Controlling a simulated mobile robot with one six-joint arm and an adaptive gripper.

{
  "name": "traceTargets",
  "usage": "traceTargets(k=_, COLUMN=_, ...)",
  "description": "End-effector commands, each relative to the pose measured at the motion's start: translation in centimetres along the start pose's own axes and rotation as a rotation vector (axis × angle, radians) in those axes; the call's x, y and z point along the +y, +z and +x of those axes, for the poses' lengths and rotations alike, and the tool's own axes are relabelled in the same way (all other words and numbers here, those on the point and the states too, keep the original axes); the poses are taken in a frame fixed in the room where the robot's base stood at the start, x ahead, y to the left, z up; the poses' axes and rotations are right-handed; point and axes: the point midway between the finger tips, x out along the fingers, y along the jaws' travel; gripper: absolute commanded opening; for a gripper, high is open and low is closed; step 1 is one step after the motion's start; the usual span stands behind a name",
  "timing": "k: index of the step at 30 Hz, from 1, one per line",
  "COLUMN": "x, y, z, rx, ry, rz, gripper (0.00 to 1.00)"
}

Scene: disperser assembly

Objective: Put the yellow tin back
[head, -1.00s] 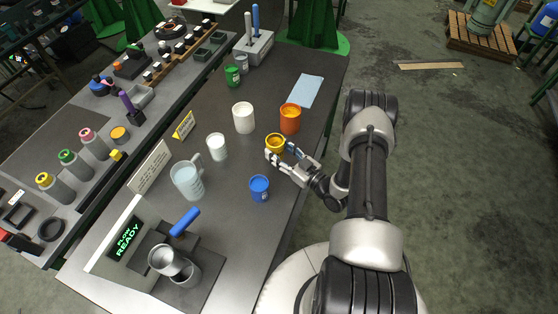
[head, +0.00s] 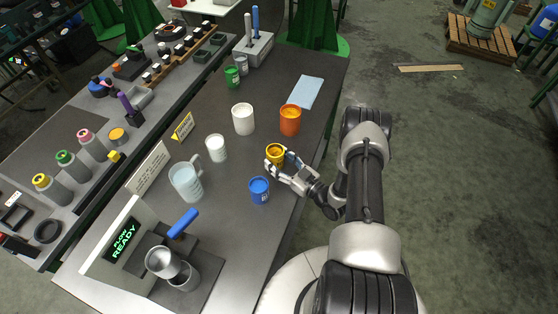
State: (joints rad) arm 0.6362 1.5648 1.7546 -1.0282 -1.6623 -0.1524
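The yellow tin (head: 275,155) is upright at the right side of the grey workbench, between the orange tin and the blue tin. My gripper (head: 278,162) reaches in from the right with a finger on either side of the tin and is shut on it. The fingers hide part of the tin's lower side. I cannot tell whether the tin's base touches the bench.
The blue tin (head: 259,190) stands close in front of my gripper. The orange tin (head: 290,119), white tin (head: 243,119), white cup (head: 217,149) and clear jug (head: 186,183) stand around. A blue cloth (head: 306,91) lies farther back. Bare bench (head: 280,85) shows behind the tins.

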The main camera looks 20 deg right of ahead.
Motion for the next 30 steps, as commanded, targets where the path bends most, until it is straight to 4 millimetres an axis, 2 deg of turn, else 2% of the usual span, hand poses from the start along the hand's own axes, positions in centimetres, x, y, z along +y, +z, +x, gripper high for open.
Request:
traceTargets(k=3, x=0.0, y=0.0, z=0.0, rx=0.000, ry=0.000, rz=0.000, gripper=0.66)
traceTargets(k=16, x=0.0, y=-0.6, z=-0.1, rx=0.000, ry=0.001, rz=0.000, gripper=0.66)
traceTargets(k=20, x=0.2, y=-0.3, z=-2.4, rx=-0.002, ry=0.006, rz=0.003, gripper=0.66)
traceTargets(k=30, x=0.1, y=-0.4, z=-9.6, rx=0.000, ry=0.006, rz=0.002, gripper=0.66)
